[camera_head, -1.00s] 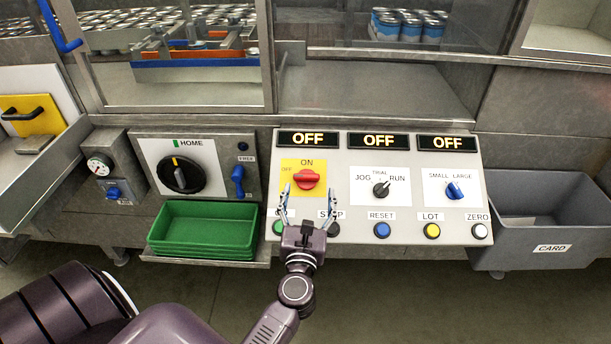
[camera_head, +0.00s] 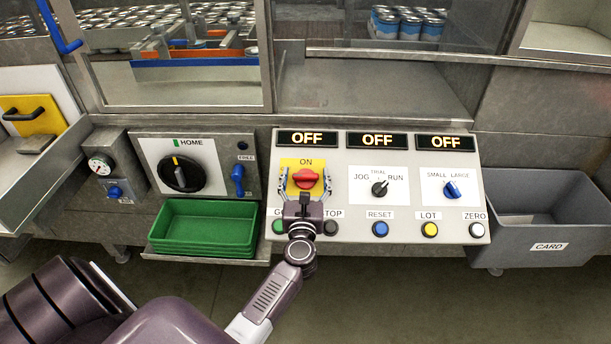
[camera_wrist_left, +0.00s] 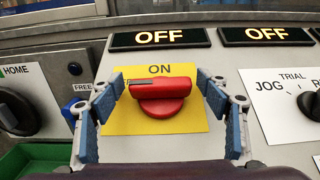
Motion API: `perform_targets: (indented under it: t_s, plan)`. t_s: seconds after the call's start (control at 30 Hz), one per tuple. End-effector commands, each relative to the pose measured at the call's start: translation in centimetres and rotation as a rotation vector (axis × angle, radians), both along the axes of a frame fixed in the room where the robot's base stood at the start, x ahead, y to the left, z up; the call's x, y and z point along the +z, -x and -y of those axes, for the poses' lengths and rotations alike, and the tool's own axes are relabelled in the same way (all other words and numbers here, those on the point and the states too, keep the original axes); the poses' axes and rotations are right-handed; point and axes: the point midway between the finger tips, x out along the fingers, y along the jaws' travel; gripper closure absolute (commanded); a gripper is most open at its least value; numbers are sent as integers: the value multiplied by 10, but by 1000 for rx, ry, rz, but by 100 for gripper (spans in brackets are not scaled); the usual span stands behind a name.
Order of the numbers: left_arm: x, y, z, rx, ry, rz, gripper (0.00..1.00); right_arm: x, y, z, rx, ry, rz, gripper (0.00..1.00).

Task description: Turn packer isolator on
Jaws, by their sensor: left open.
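The packer isolator is a red rotary knob (camera_head: 306,178) on a yellow plate (camera_head: 290,165) marked ON above and OFF at the left. In the left wrist view the knob (camera_wrist_left: 160,92) has its bar lying roughly level, its dark mark toward the left. A display (camera_head: 306,139) above it reads OFF. My left gripper (camera_head: 306,182) is open, with its blue-padded fingers on either side of the knob. In the left wrist view the fingers (camera_wrist_left: 165,95) straddle the knob with gaps on both sides. My right gripper is not in view.
To the right on the panel are a black JOG/RUN selector (camera_head: 379,188) and a blue SMALL/LARGE selector (camera_head: 452,190). Below is a row of push buttons, including blue RESET (camera_head: 380,229). A green tray (camera_head: 205,226) is at the left, a grey CARD bin (camera_head: 547,252) at the right.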

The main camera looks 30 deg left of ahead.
Motion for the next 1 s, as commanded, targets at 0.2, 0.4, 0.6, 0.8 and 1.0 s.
perform_targets:
  t_s: [0.2, 0.4, 0.6, 0.8, 1.0]
  plan:
    - [0, 0, 0, 0, -1, -1, 49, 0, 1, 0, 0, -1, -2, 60]
    - [0, 0, 0, 0, -1, -1, 71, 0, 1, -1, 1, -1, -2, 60]
    - [0, 0, 0, -9, -6, -4, 73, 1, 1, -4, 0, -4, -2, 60]
    - [1, 1, 0, -64, -35, -21, 73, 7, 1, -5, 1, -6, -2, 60]
    - [2, 1, -1, -183, -95, -58, 73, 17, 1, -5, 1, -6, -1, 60]
